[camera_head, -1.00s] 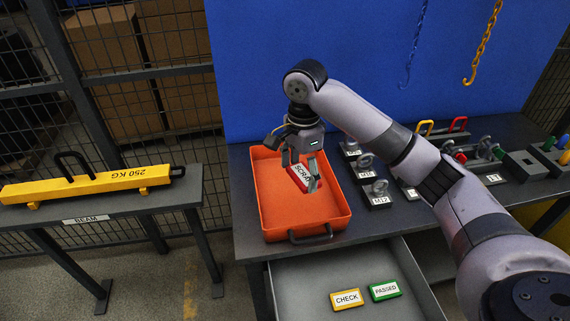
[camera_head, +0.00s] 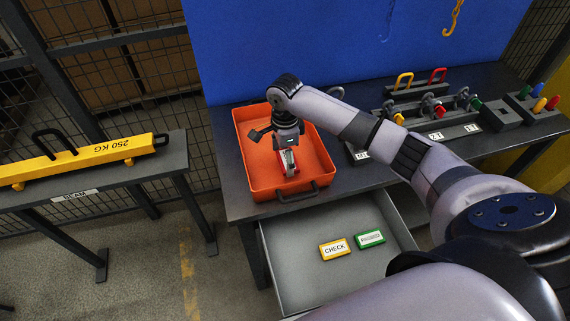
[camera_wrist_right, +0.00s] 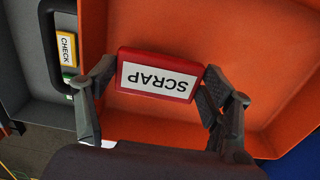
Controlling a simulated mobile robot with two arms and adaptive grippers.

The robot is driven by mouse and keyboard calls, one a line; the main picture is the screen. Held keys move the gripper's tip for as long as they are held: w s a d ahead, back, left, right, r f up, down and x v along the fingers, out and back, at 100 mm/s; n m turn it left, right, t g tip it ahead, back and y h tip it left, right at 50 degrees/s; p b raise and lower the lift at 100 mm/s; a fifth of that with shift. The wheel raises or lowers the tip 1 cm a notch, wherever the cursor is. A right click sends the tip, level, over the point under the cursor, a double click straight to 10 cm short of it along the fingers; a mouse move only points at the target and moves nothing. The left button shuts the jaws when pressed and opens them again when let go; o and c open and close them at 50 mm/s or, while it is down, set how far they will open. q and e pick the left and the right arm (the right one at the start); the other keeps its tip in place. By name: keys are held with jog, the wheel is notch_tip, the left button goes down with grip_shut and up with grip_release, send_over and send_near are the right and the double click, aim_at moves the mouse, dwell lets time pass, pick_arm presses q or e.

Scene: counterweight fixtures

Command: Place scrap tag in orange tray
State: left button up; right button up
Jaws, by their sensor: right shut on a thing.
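The scrap tag (camera_wrist_right: 158,75) is a red block with a white label reading SCRAP. My right gripper (camera_wrist_right: 160,85) is shut on it, one finger at each end in the right wrist view. In the head view the tag (camera_head: 288,184) is partly hidden by the right gripper (camera_head: 288,165), which points down inside the orange tray (camera_head: 262,168). The tray's floor (camera_wrist_right: 215,40) lies behind the tag in the wrist view. I cannot tell whether the tag touches the floor. My left gripper is not in view.
Below the tray an open grey drawer (camera_head: 300,270) holds a yellow CHECK tag (camera_head: 334,249) and a green tag (camera_head: 370,239). Shackles and fixtures (camera_head: 430,105) stand right of the tray. A yellow 250 KG beam (camera_head: 85,163) rests on a stand at left.

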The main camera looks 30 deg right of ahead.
aim_at(285, 160)
notch_tip(285, 160, down, 3)
jog(key=shift+f, duration=0.2)
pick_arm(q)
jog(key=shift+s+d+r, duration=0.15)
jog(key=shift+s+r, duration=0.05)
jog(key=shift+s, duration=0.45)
pick_arm(e)
jog(key=shift+f, duration=0.55)
pick_arm(q)
jog(key=shift+p, duration=0.3)
pick_arm(e)
jog(key=shift+f, duration=0.15)
jog(key=o, duration=1.1)
jog(key=shift+o, duration=0.2)
pick_arm(q)
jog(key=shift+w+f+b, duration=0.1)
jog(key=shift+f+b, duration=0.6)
jog(key=shift+b, duration=0.1)
pick_arm(e)
notch_tip(285, 160, up, 12)
jog(key=shift+r, duration=0.2)
jog(key=shift+f, duration=0.1)
